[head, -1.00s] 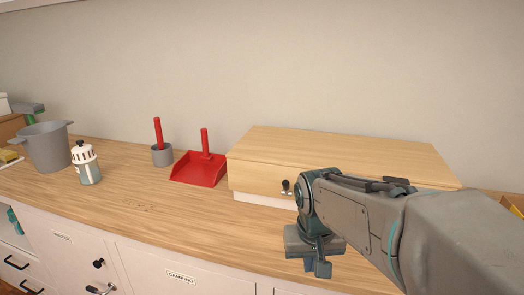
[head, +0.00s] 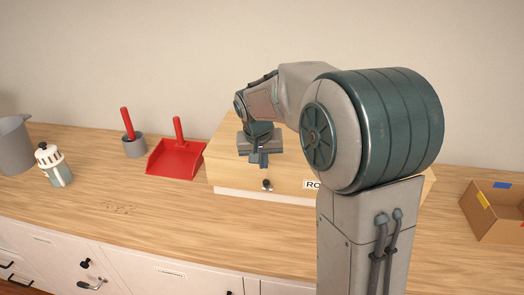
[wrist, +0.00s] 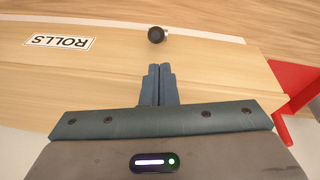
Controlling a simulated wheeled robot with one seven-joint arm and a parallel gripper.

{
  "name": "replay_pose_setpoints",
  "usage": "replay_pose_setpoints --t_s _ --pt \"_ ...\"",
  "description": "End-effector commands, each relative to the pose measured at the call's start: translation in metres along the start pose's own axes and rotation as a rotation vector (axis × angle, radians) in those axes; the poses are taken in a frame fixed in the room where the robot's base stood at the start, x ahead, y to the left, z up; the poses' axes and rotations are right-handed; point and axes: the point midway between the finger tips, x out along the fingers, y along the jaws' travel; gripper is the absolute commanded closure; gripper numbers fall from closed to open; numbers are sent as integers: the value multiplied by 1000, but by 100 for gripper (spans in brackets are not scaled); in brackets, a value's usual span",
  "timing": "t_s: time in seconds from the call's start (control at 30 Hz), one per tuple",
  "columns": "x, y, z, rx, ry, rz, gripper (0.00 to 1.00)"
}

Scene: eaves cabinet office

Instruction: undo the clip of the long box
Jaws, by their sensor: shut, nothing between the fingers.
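The long box (head: 228,173) is pale wood and lies on the counter, its front marked ROLLS; my arm hides its right part. Its clip (head: 267,185) is a small black knob with a metal base low on the front face. My gripper (head: 263,163) is shut and empty, pointing down just above the clip in the head view. In the wrist view, the shut fingertips (wrist: 160,68) are over the box (wrist: 225,65), a little apart from the clip (wrist: 156,34). I cannot tell from these views whether the clip is fastened.
A red dustpan (head: 174,160), a grey cup with a red handle (head: 134,146), a white-topped jar (head: 54,166) and a grey pot (head: 14,146) stand left of the box. A cardboard box (head: 490,212) is at the right.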

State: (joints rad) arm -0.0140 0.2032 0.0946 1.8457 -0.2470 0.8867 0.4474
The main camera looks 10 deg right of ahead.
Motion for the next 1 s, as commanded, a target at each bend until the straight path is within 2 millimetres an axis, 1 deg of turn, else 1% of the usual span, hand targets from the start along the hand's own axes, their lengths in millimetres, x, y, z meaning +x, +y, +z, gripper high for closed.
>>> replay_pose_setpoints --t_s 0.03,0.13,0.2,0.33,0.47,1.0 --pt "9 1 0 0 -4 2 100" --pt "25 1 0 0 -4 1 100" --pt "34 1 0 1 -3 1 100" --pt "45 2 0 2 -2 2 100" --pt "48 2 0 3 1 1 100" --pt "51 0 3 0 23 3 100"
